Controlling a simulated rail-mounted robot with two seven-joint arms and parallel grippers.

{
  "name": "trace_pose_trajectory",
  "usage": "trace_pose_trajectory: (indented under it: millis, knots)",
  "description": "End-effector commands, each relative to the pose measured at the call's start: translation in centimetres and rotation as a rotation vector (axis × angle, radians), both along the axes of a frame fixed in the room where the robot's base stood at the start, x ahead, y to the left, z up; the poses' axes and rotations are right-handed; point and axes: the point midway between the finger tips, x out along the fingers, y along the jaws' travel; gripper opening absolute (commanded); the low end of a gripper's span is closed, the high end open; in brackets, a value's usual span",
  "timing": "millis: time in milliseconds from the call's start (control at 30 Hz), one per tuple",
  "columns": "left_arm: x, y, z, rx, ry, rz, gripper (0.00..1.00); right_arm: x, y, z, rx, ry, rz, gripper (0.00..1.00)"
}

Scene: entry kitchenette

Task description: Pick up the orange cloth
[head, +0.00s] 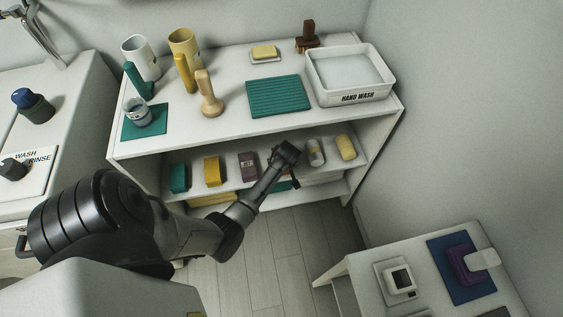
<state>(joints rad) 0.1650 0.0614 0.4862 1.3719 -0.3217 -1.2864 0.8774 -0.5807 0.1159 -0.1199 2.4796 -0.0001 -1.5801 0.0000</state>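I cannot make out an orange cloth for certain. A small brownish-orange edge (295,183) shows beside my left arm at the front of the shelf unit's lower part, too little of it to name. My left gripper (287,151) reaches into the opening of the white shelf unit (135,163), between a dark purple block (248,167) and a pale grey roll-shaped item (315,152). Its fingers are small and dark, and I cannot tell whether they are open or shut. My forearm hides part of the shelf behind it. My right gripper is out of view.
The shelf also holds a teal block (179,178), a yellow block (212,171) and a pale yellow block (346,147). On top are a white "HAND WASH" basin (352,96), a teal ribbed mat (279,96), mugs and brushes. A low table (362,270) stands at the lower right.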

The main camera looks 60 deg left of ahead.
Motion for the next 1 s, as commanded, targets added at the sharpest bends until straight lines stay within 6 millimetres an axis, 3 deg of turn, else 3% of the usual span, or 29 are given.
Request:
trace_pose_trajectory:
  millis: [267,833,1000]
  knots:
    - [0.03,0.07,-0.14,0.000,0.000,0.000,0.92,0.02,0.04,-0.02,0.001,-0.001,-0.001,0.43]
    - [-0.01,0.05,-0.16,0.000,0.000,0.000,0.37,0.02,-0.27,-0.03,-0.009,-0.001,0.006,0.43]
    - [0.00,0.06,-0.14,0.000,0.000,0.000,0.37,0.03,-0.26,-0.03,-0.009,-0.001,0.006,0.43]
